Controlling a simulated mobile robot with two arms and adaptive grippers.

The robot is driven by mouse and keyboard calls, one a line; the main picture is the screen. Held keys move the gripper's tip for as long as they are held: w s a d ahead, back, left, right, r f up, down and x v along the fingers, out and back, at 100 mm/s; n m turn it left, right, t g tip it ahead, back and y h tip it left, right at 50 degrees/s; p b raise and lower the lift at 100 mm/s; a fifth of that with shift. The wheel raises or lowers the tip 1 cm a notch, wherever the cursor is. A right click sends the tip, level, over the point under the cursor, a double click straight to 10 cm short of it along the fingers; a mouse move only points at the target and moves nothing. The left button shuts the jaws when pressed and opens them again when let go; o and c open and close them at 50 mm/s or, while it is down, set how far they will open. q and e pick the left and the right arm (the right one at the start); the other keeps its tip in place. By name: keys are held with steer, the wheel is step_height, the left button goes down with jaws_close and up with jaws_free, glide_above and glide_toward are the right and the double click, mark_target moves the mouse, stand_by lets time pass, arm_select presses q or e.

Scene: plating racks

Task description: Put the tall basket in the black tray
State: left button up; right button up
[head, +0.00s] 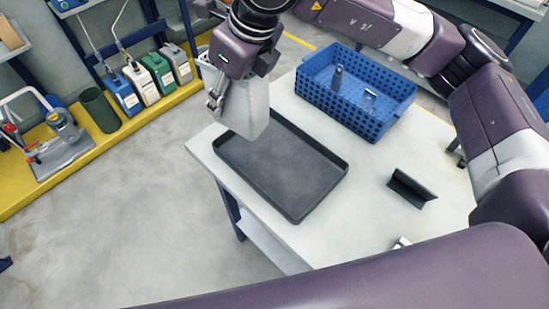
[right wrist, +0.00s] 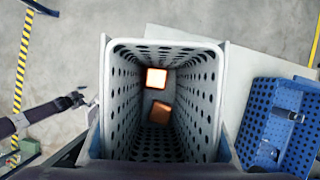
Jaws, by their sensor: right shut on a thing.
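The tall basket (head: 246,110) is light grey, with rows of holes in its walls in the right wrist view (right wrist: 118,100). My right gripper (head: 232,82) is shut on its upper part and holds it roughly upright. Two small square orange-brown pieces (right wrist: 157,78) show deep inside it. The black tray (head: 285,170) lies flat on the white table, and nothing shows in its visible part. The basket's lower end overlaps the tray's far left corner in the head view; I cannot tell whether it touches.
A blue perforated crate (head: 350,110) with small items stands at the back of the white table (head: 365,215). A small dark angled holder (head: 411,188) stands to the right. A yellow-edged shelf with bottles (head: 146,86) is at the left, past open floor.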

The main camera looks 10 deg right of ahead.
arm_select(q)
steer(key=o, duration=0.4)
steer(key=f+b, duration=0.1)
steer(key=s+f+b, duration=0.1)
steer(key=f, duration=0.1)
steer(key=shift+s, duration=0.15)
arm_select(e)
steer(key=w+d+r+m, duration=0.2)
steer(key=d+r, duration=0.1)
steer(key=d, duration=0.7)
steer(key=p, duration=0.2)
glide_above(280, 149)
step_height(280, 149, down, 15)
steer(key=shift+h, duration=0.4)
step_height(280, 149, down, 4)
steer(key=shift+f+p, duration=0.2)
steer(key=shift+p, duration=0.35)
steer(key=shift+w+f, duration=0.1)
steer(key=shift+f, duration=0.2)
arm_select(q)
steer(key=r, duration=0.3)
steer(key=shift+w+r, duration=0.2)
steer(key=shift+w, duration=0.2)
